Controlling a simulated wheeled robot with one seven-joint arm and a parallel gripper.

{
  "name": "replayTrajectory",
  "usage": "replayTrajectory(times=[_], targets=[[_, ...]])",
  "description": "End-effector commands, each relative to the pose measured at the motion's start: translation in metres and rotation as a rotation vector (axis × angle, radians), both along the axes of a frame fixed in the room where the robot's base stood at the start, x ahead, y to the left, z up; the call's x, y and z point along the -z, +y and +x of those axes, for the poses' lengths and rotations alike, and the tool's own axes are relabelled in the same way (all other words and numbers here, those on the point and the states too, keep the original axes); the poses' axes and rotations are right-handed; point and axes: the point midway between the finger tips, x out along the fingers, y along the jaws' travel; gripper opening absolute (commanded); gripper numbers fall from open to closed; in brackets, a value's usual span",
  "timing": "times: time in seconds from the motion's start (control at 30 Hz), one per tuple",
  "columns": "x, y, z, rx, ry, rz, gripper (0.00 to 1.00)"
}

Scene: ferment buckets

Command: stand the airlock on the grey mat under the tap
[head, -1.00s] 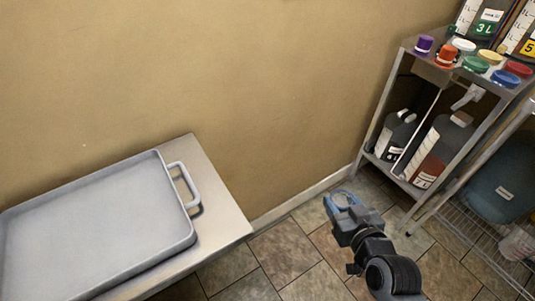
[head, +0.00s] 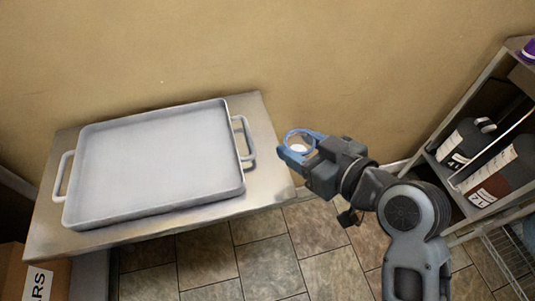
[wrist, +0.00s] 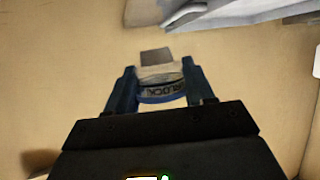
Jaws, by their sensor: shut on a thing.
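The airlock (wrist: 159,72) is a small pale piece with a grey top and a dark-lettered band, partly readable as "RLOCK", in the wrist view. My gripper (wrist: 160,88) is shut on it, with a blue finger on each side. In the head view my gripper (head: 297,146) is right of the steel table's right end, and only a pale bit of the airlock (head: 299,149) shows between the blue fingers. The airlock's lower part is hidden. No grey mat or tap is in view.
A grey tray (head: 238,180) with two handles lies on the steel table (head: 262,118) at the left. A shelf rack (head: 440,186) with dark labelled jugs (head: 505,172) stands at the right. Tiled floor (head: 320,270) is open between them. A box (head: 40,262) is at lower left.

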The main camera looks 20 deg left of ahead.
Motion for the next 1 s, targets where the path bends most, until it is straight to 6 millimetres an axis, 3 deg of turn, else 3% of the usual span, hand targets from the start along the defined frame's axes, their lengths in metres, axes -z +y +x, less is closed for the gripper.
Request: replayTrajectory(times=[0.1,0.3,0.43,0.7,1.0], targets=[[0.014,0.026,-0.001,-0.003,0.001,-0.001,0.24],[0.029,0.050,-0.001,-0.001,0.000,0.000,0.24],[0.036,0.054,-0.001,0.000,0.001,0.000,0.24],[0.069,0.053,-0.001,0.002,0.001,-0.001,0.24],[0.073,0.053,0.000,0.002,-0.001,0.000,0.24]])
